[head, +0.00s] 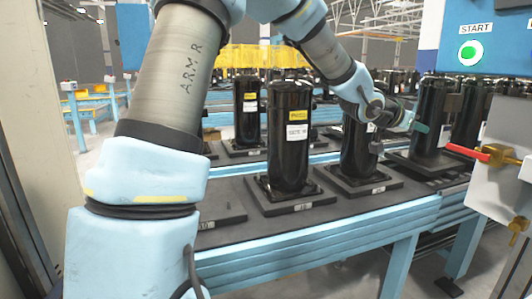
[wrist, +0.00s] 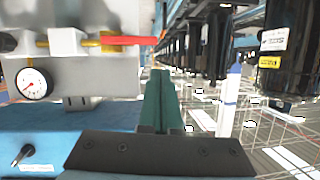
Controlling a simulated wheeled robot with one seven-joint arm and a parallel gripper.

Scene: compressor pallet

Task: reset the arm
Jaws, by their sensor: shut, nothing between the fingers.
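My gripper (head: 419,127) is at the right in the head view, at the end of my bent arm. Its green fingers are closed together with nothing between them. In the wrist view the green fingers (wrist: 163,105) show at the centre, pressed together. They point toward the area left of the red valve handle (head: 476,153) and look apart from it. In the wrist view the red handle (wrist: 130,41) lies up and to the left of the fingers. My arm crosses the head view in front of the compressors and hides part of them.
Black compressors (head: 289,135) stand upright on pallets (head: 293,199) along a blue-framed conveyor (head: 330,231). A green START button (head: 469,52) is on the panel at upper right. A pressure gauge (wrist: 34,83) sits below the brass fittings in the wrist view.

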